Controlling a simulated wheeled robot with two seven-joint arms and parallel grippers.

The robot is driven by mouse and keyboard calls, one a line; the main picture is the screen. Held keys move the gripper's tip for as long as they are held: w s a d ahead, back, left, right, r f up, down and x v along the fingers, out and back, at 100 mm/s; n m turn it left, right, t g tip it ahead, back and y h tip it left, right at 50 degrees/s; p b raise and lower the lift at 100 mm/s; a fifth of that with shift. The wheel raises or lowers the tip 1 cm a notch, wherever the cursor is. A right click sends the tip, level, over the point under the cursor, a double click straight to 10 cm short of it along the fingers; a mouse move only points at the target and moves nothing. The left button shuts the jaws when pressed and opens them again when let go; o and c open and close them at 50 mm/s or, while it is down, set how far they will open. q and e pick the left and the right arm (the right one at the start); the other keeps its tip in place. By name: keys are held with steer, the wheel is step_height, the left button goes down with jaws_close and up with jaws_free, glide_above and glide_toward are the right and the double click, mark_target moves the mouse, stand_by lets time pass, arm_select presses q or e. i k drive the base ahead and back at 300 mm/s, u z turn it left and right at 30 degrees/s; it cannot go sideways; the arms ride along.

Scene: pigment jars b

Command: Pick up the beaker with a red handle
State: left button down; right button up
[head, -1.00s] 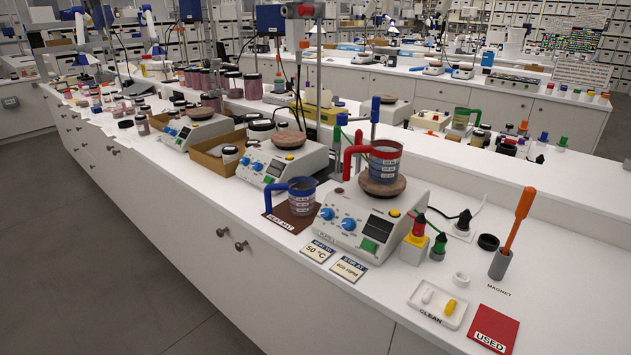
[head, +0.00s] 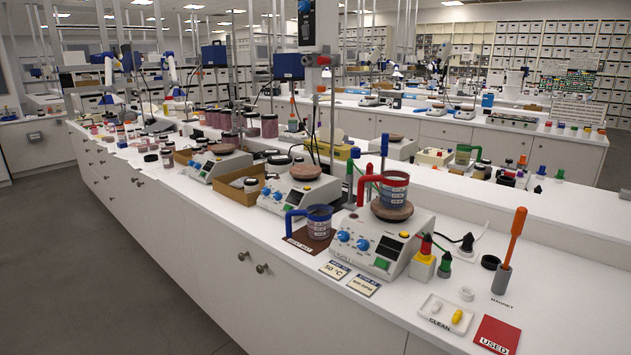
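The beaker with a red handle (head: 394,188) stands upright on the round brown top plate (head: 392,212) of the nearest hotplate stirrer (head: 376,243). Neither of my grippers shows in the head view.
A thin upright rod with a blue top (head: 384,146) stands close behind the red-handled beaker. Right of the stirrer are red and green stoppered bottles (head: 423,258), an orange stick in a grey holder (head: 509,250), a white tray (head: 446,314) and a red "USED" card (head: 496,335).

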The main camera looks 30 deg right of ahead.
mark_target(394, 183)
steer(key=u, duration=0.1)
steer(key=i, duration=0.9)
steer(key=z, duration=0.35)
